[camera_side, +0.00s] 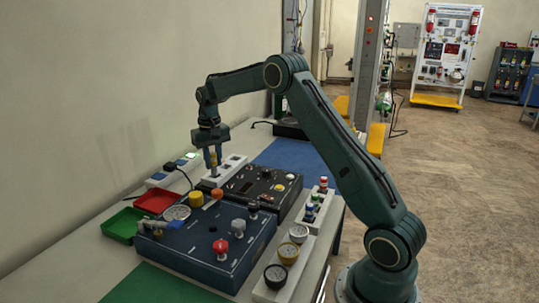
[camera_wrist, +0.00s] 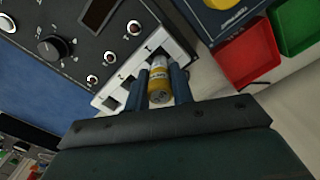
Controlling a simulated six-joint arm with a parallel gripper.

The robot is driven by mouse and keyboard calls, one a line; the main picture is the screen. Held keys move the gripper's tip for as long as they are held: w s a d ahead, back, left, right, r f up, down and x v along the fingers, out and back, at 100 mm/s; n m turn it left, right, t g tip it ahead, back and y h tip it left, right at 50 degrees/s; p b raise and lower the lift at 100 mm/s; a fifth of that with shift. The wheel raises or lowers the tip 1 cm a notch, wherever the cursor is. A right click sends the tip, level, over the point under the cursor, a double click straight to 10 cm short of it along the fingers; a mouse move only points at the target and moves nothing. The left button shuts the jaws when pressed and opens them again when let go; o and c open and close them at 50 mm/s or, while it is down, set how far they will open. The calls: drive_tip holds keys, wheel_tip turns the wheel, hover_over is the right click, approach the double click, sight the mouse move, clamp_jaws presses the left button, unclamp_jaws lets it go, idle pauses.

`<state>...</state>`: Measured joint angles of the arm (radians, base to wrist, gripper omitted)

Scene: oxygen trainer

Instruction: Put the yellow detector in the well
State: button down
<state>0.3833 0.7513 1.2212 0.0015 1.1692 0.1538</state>
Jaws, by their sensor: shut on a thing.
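My gripper (camera_side: 214,157) points down over the near end of a white block with square wells (camera_side: 231,163). It is shut on the yellow detector (camera_side: 213,168), a small upright cylinder. In the wrist view the detector (camera_wrist: 159,84), yellow with a pale label band, sits between the two fingers (camera_wrist: 160,80). Its far end is at the end well of the white block (camera_wrist: 105,100), close to the panel. I cannot tell how far it goes into that well. Two other dark wells in the block look empty.
A black control panel (camera_side: 262,190) stands beside the block, with a blue gauge panel (camera_side: 205,242) nearer. Red (camera_side: 158,200) and green (camera_side: 122,226) trays lie at the left. A white power strip (camera_side: 160,179) is by the wall. A blue mat (camera_side: 290,155) lies behind.

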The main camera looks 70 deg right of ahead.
drive_tip(key=shift+f, duration=1.45)
drive_tip(key=c, duration=1.1)
unclamp_jaws()
drive_tip(key=shift+r, duration=0.15)
wheel_tip(320, 180, up, 14)
drive_tip(key=shift+f, duration=0.25)
